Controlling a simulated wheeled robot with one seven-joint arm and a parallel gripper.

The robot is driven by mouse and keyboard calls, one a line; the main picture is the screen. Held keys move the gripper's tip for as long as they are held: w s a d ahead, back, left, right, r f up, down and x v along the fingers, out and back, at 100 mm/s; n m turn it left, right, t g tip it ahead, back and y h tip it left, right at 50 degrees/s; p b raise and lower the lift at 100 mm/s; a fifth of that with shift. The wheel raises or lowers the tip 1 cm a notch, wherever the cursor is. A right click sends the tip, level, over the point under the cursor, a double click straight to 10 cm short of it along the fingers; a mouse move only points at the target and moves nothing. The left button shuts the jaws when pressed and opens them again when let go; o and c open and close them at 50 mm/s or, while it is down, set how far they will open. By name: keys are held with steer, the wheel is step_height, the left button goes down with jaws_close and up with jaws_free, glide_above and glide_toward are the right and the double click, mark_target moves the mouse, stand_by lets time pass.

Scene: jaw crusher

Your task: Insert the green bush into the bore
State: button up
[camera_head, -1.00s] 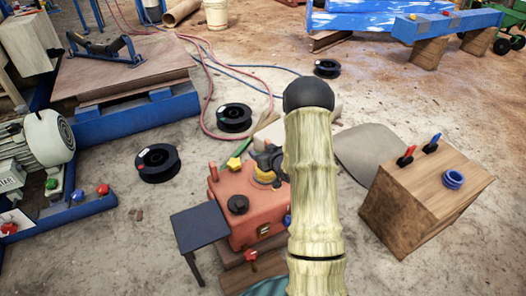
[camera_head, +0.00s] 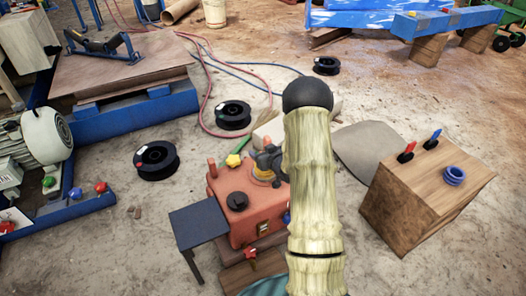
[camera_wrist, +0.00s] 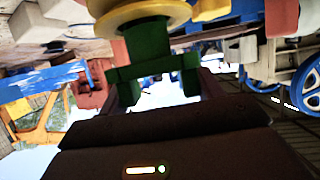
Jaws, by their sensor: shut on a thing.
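My gripper (camera_head: 269,158) is just above the red-orange housing (camera_head: 235,212), partly hidden behind my arm in the head view. In the wrist view my gripper (camera_wrist: 155,76) is shut on the green bush (camera_wrist: 148,42), which stands between its fingers. The bush's far end reaches a yellow round flange (camera_wrist: 137,14); the overlap hides whether it has entered an opening. In the head view an orange-yellow ring (camera_head: 264,175) lies right under the gripper on the housing top. I cannot make out the bore itself, and the bush is not clear there.
A yellow star knob (camera_head: 233,160) stands close left of the gripper. The housing also carries a black knob (camera_head: 237,201). A dark side table (camera_head: 198,222) is at its left. A wooden block (camera_head: 425,200) with a blue ring (camera_head: 454,175) stands at the right.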

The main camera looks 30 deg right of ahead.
steer(key=shift+f+b, duration=0.85)
steer(key=shift+f, duration=0.6)
steer(key=o, duration=1.2)
steer(key=shift+o, duration=0.2)
steer(key=p+v, duration=0.6)
steer(key=v, duration=1.1)
steer(key=shift+s, duration=0.25)
